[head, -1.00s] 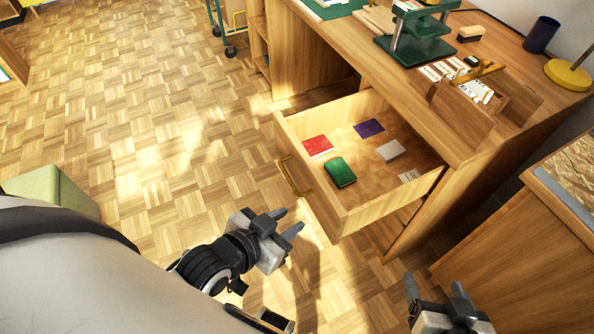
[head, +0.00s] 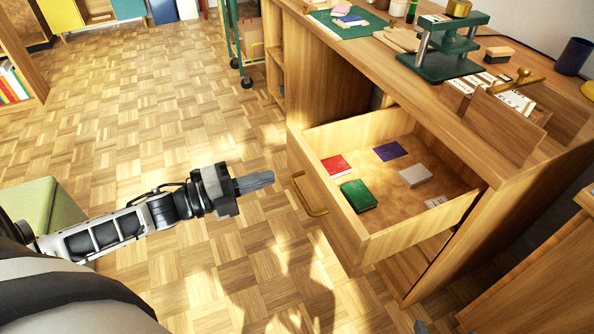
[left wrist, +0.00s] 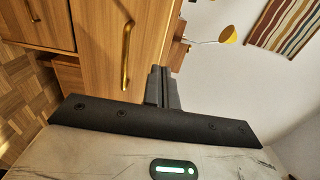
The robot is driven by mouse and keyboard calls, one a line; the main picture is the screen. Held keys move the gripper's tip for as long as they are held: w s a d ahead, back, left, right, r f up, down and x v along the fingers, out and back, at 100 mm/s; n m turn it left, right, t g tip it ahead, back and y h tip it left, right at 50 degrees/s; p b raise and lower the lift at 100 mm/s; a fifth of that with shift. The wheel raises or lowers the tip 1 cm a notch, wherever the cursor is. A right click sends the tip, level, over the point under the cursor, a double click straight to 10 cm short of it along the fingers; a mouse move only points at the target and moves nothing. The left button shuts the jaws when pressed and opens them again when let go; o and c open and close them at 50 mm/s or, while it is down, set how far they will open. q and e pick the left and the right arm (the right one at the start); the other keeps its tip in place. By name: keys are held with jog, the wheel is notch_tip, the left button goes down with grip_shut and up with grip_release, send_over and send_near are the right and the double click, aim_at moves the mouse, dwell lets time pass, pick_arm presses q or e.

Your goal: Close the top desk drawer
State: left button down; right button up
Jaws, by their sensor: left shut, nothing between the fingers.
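The top desk drawer (head: 336,215) stands pulled out from the wooden desk. Inside it lie a red booklet, a green booklet, a purple card and a grey-white block. A brass handle (head: 306,198) is on its front; a brass handle also shows in the left wrist view (left wrist: 126,55). My left gripper (head: 268,180) is shut and empty. It is left of the drawer front, pointing at it, a short way from the handle and apart from it. Of my right gripper, only a small grey tip (head: 421,327) may show at the bottom edge; its jaws cannot be judged.
The desktop (head: 440,120) holds a green press (head: 440,62), a wooden card box (head: 505,112) and a dark cup (head: 573,56). A green stool (head: 45,208) is at the left. A wooden cabinet (head: 535,275) stands at the lower right.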

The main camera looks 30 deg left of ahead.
aim_at(311, 164)
pick_arm(q)
jog(key=x, duration=0.6)
jog(key=shift+w+d+b, duration=0.1)
jog(key=shift+w+b, duration=0.1)
jog(key=shift+b, duration=0.1)
jog(key=shift+w+d, duration=0.5)
jog(key=shift+w, duration=0.05)
pick_arm(e)
jog(key=shift+w+a+f, duration=0.1)
jog(key=shift+w+f, duration=0.05)
jog(key=shift+f, duration=0.35)
jog(key=shift+w+a+f, duration=0.1)
jog(key=shift+f, duration=0.35)
pick_arm(q)
jog(key=shift+w, duration=0.1)
